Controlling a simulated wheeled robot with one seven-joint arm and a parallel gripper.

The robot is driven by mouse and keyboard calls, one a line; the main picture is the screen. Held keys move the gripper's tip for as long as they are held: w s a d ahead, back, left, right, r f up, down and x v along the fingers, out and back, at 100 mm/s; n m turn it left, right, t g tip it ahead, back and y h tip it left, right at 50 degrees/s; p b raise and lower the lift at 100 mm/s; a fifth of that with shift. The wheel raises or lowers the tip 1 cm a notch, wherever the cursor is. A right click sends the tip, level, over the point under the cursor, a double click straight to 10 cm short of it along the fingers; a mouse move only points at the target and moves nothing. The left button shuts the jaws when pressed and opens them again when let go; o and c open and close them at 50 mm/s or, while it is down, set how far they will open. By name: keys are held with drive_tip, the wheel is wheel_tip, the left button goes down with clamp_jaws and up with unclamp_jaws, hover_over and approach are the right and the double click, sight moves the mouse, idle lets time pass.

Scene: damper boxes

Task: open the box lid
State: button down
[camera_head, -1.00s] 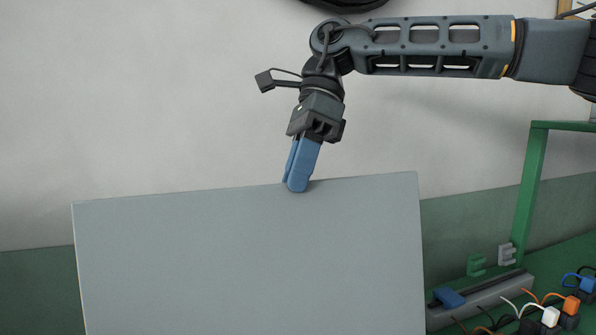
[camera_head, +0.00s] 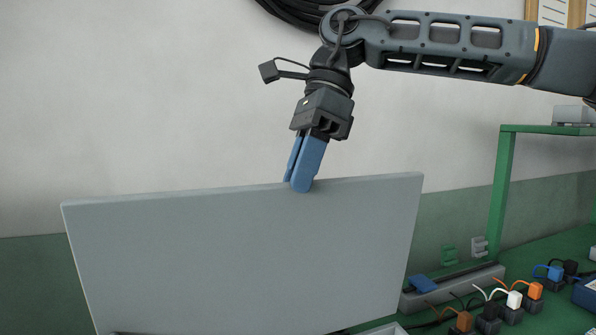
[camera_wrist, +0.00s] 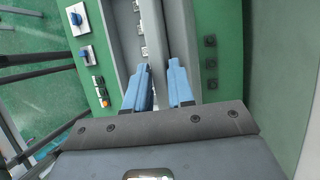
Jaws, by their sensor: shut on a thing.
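The grey box lid (camera_head: 245,255) stands raised and tilted as a large flat panel in the head view. Its top edge runs across the middle of the picture. In the wrist view the blue fingers (camera_wrist: 160,88) sit on either side of the lid's edge (camera_wrist: 178,35). Part of the box interior (camera_wrist: 130,30) shows left of the lid there. In the head view the lid hides most of the box.
A green frame (camera_head: 503,180) stands at the right. Several cables with coloured plugs (camera_head: 514,299) lie on the green bench, near a grey rail with a blue piece (camera_head: 423,285).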

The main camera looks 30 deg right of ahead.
drive_tip(key=shift+s+f, duration=0.15)
drive_tip(key=c, duration=1)
unclamp_jaws()
drive_tip(key=shift+c, duration=0.2)
drive_tip(key=v, duration=0.7)
drive_tip(key=shift+r, duration=0.4)
drive_tip(key=shift+d, duration=0.15)
